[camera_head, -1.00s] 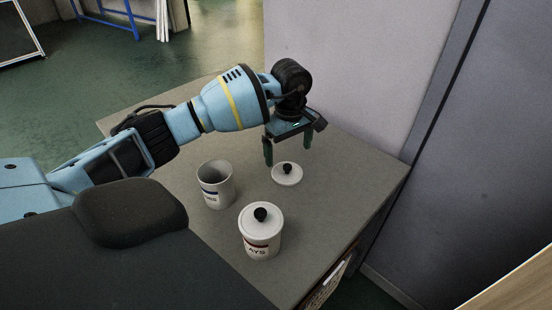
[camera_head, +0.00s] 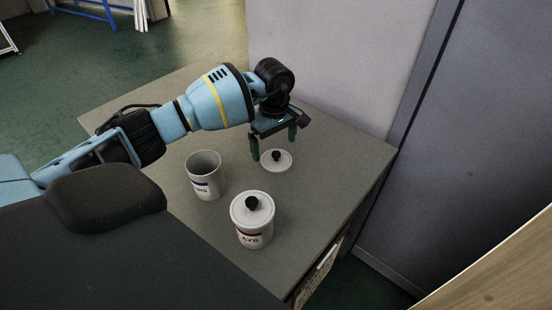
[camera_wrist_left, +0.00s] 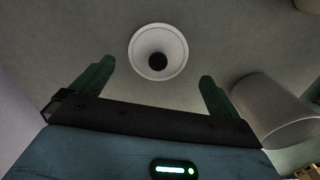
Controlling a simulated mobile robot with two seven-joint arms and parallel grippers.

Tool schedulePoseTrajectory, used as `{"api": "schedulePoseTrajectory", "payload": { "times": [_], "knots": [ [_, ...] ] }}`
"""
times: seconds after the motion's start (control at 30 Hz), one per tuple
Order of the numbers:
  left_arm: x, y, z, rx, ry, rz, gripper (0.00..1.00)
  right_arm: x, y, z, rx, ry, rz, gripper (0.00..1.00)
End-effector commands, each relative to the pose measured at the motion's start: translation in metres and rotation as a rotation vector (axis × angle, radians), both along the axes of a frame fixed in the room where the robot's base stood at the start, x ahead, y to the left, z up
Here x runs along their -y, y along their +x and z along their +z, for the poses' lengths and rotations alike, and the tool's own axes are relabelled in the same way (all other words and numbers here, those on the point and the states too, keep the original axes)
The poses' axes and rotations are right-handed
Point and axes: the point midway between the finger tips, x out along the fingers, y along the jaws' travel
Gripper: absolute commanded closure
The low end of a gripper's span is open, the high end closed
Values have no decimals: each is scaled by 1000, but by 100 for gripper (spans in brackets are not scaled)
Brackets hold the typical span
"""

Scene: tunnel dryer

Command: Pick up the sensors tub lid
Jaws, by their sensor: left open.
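A round white lid with a black knob (camera_head: 276,164) lies flat on the grey table top. It also shows in the left wrist view (camera_wrist_left: 157,44), just beyond the fingertips and between their lines. My left gripper (camera_head: 273,148) is open and empty, pointing down above the lid's far side, with its green fingers apart. It does not touch the knob. My right gripper does not show.
A second white tub (camera_head: 253,223) with a red-banded label has its own black-knobbed lid on and stands in front of the loose lid. The grey table (camera_head: 320,200) is clear to the right. A wall stands behind, and a grey panel (camera_head: 450,160) at right.

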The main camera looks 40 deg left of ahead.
Motion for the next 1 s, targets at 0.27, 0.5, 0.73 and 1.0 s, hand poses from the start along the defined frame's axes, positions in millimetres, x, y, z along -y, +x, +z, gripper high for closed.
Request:
{"api": "schedulePoseTrajectory", "payload": {
  "times": [0.27, 0.5, 0.73, 1.0],
  "knots": [
    [4, 2, -38, -2, 0, 0, 0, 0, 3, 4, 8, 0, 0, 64],
    [4, 2, -41, 0, 0, -1, 0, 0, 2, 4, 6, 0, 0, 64],
    [4, 2, -41, 0, 0, 0, 28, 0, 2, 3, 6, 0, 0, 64],
    [4, 2, -41, 0, 0, 0, 40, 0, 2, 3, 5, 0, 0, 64]
  ]
}}
